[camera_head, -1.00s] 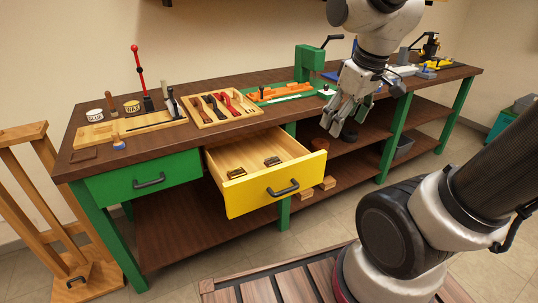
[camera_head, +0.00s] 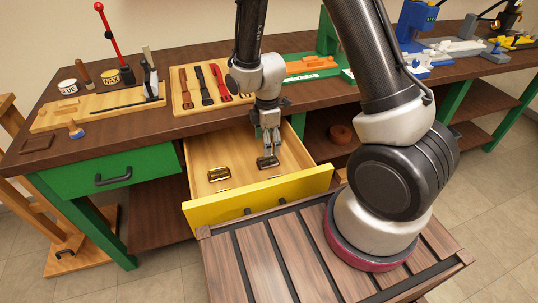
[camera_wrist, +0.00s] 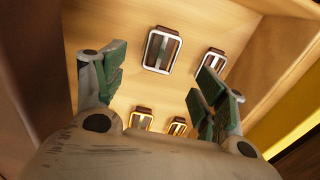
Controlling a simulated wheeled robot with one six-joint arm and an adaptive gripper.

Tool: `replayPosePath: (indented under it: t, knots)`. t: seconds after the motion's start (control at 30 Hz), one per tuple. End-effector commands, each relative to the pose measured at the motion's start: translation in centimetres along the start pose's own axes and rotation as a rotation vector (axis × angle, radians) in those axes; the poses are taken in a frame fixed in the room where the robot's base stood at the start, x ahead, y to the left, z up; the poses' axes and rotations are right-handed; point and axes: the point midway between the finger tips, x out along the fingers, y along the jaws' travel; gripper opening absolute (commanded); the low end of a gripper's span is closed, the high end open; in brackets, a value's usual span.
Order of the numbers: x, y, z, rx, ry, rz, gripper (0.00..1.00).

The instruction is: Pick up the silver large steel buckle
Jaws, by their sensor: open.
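The large silver steel buckle (camera_wrist: 162,50) lies flat on the wooden drawer floor and shows whole in the wrist view. In the head view a dark-looking buckle (camera_head: 267,162) lies right under my gripper (camera_head: 270,146) and seems to be the same one. My gripper (camera_wrist: 158,88) is open and points down into the drawer, with nothing between its fingers. In the wrist view the silver buckle is ahead of the fingers, between their lines. A smaller silver buckle (camera_wrist: 213,61) lies to its right, partly behind the right finger.
Two gold buckles (camera_wrist: 141,120) lie lower in the wrist view; the larger (camera_head: 219,173) is left in the drawer in the head view. The yellow-fronted drawer (camera_head: 262,196) stands open, its walls close around my gripper. A strap tray (camera_head: 182,99) is on the bench above.

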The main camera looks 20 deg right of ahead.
Motion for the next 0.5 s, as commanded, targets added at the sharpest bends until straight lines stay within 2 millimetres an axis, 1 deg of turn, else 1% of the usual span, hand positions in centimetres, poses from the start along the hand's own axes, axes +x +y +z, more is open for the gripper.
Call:
replayPosePath:
  t: [0.27, 0.37, 0.5]
  knots:
    - [3.0, -0.1, 0.1, -0.009, -0.002, -0.005, 0.71]
    - [4.3, -0.2, 0.3, -0.008, -0.002, -0.005, 0.71]
    - [6.6, -0.3, 0.5, -0.008, -0.002, -0.006, 0.71]
